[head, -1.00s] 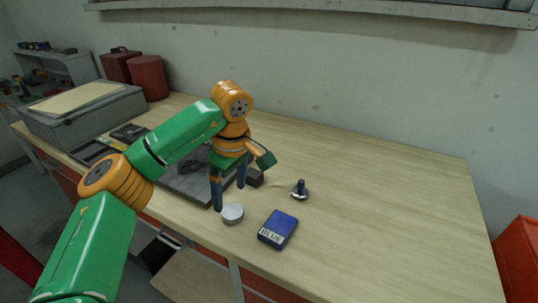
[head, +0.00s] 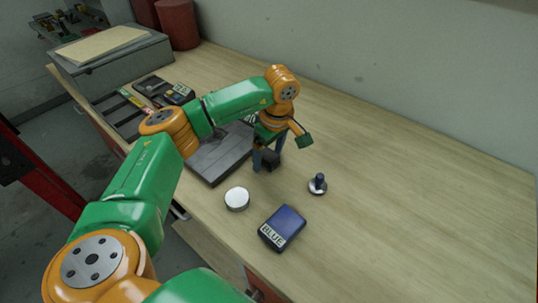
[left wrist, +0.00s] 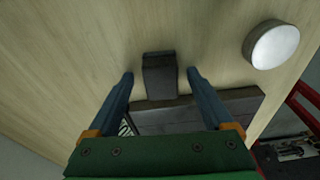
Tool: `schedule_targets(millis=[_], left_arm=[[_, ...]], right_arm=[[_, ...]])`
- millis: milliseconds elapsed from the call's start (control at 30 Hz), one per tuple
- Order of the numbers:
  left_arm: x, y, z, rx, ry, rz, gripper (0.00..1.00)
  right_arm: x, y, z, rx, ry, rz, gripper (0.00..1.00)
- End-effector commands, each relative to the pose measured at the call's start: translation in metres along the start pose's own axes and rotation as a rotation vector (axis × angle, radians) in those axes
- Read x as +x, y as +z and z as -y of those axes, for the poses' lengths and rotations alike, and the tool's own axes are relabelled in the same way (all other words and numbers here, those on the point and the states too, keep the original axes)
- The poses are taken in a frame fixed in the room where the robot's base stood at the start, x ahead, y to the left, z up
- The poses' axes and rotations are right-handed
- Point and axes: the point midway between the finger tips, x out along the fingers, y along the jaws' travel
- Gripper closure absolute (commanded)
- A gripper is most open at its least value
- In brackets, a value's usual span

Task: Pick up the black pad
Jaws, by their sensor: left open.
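The black pad (head: 270,159) is a small dark block on the wooden bench, just beyond the right edge of a dark grey plate. My left gripper (head: 268,163) points down at it with its two blue-grey fingers. In the left wrist view the pad (left wrist: 160,72) lies between the open fingertips (left wrist: 160,76), with a gap on both sides. I cannot tell how far down the fingertips reach beside it. My right gripper is in neither view.
A white round disc (head: 237,199), a blue box labelled BLUE (head: 283,228) and a dark knob on a round base (head: 318,184) stand nearby. The grey plate (head: 215,160) is beside the gripper. The bench at the right is clear.

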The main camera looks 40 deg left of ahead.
Motion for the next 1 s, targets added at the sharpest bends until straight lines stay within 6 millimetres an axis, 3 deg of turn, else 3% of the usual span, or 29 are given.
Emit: schedule_targets(millis=[67,100,400,767,867,967,1000], left_arm=[[0.000,0.000,0.000,0.000,0.000,0.000,0.15],[0.000,0.000,0.000,0.000,0.000,0.000,0.20],[0.000,0.000,0.000,0.000,0.000,0.000,1.00],[-0.007,-0.001,-0.001,-0.001,0.003,0.001,1.00],[-0.022,-0.003,-0.002,-0.002,0.007,0.000,1.00],[-0.048,0.002,0.013,0.004,0.009,-0.002,1.00],[-0.069,0.003,0.021,0.003,0.011,-0.005,1.00]], right_arm=[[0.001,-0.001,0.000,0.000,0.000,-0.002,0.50],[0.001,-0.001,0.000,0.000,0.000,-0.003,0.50],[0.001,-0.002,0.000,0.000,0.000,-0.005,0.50],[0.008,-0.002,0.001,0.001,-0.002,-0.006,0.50],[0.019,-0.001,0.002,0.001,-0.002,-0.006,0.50],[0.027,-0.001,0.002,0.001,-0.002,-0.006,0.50],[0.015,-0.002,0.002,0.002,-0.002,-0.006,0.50]])
